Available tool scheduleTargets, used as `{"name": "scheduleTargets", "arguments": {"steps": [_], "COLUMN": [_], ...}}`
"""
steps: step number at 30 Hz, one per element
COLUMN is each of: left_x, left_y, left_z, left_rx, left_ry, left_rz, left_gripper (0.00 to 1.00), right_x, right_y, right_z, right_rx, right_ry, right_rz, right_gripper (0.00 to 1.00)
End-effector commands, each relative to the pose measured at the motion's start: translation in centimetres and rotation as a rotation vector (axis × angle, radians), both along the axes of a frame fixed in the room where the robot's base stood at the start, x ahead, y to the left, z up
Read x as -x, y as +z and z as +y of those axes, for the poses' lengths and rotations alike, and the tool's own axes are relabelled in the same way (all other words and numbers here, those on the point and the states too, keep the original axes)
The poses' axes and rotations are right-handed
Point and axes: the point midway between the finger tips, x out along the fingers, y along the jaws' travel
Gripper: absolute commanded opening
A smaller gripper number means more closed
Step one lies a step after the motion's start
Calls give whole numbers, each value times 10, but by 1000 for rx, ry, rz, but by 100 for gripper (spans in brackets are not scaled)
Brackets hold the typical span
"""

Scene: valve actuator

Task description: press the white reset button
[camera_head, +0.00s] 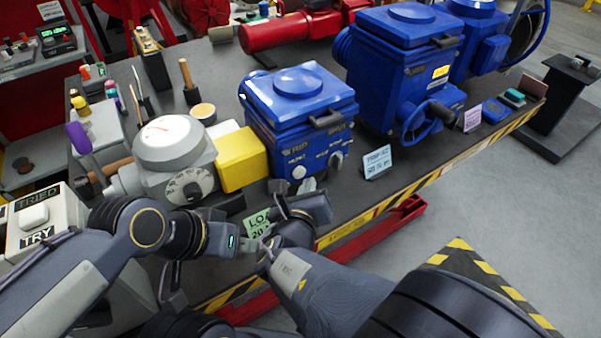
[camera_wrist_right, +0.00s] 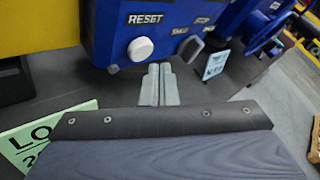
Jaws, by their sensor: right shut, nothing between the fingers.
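The blue box (camera_head: 300,112) on the bench carries a white round button (camera_head: 298,172) low on its front face. In the right wrist view, the white button (camera_wrist_right: 140,48) sits beneath the word RESET. My right gripper (camera_head: 307,185) is in front of the box, just right of and below the button. In the wrist view its two grey fingers (camera_wrist_right: 158,70) are together and empty, with their tips just below and right of the button, and a small gap shows. My left gripper (camera_head: 172,285) is low at the left, partly hidden by my arm, so its jaws are unclear.
A yellow block (camera_head: 241,160) and a grey dial unit (camera_head: 170,150) stand left of the box. A larger blue actuator with a handwheel (camera_head: 415,120) stands to the right. A green card (camera_head: 257,222) is behind my arms. The striped bench edge (camera_head: 400,195) runs along the front.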

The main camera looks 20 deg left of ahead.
Motion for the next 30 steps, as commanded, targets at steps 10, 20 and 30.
{"name": "scheduleTargets", "arguments": {"steps": [10,20,30], "left_x": [0,0,0], "left_y": [-6,-6,-6], "left_z": [0,0,0], "left_rx": [0,0,0], "left_ry": [0,0,0], "left_rz": [0,0,0], "left_gripper": [36,36,36], "right_x": [21,29,29], "right_y": [0,0,0], "right_z": [-27,-37,-37], "right_rx": [-1,0,0], "right_ry": [0,1,0], "right_rz": [1,0,0], "right_gripper": [0,0,0]}}
